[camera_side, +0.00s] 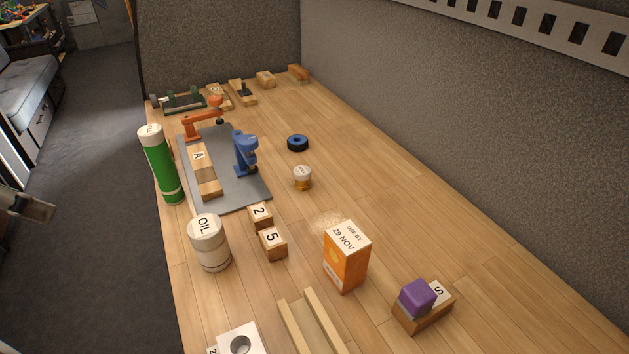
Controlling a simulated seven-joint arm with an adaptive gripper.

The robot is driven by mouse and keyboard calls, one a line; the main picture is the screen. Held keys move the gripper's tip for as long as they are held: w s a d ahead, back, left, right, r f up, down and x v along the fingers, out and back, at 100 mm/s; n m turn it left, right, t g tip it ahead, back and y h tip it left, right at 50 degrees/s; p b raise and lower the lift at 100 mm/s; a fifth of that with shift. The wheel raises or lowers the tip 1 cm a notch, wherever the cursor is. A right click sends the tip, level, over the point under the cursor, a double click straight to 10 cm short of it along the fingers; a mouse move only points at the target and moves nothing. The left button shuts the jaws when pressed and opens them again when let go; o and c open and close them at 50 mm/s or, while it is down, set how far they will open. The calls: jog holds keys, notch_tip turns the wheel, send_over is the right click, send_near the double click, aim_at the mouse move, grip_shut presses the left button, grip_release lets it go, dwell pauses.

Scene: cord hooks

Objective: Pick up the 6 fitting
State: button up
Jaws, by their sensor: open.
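No label reading 6 shows in the side view, so I cannot tell which thing is the 6 fitting. Two small wooden blocks stand near the middle, one labelled 2 (260,215) and one labelled 5 (273,243). A white block with a round hole (262,348) is cut off by the bottom edge, with part of a label beside it. An orange clamp-like piece (199,123) and a blue upright piece (245,155) stand at the grey mat. My gripper's fingers do not show.
A green can (161,165), OIL tin (209,247), orange carton (346,262) and purple-topped S block (417,297) stand upright. The grey mat (240,192) holds an A-labelled wooden piece (202,168). A wooden channel (312,325) lies in front. Table right of the blue-black ring (297,143) is clear.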

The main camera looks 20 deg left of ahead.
jog(key=w+d+r+m+t, duration=0.2)
jog(key=w+d+r, duration=0.1)
jog(key=w+r, duration=0.85)
jog(key=m+g+h, duration=0.2)
jog(key=m+g, duration=0.2)
send_over(299, 171)
jog(key=s, duration=0.2)
jog(key=f, duration=1.7)
jog(key=a+f, duration=0.1)
jog(key=f, duration=0.8)
jog(key=shift+f, duration=0.1)
jog(key=x, duration=0.6)
jog(key=shift+w+d+f, duration=0.2)
jog(key=shift+f, duration=0.1)
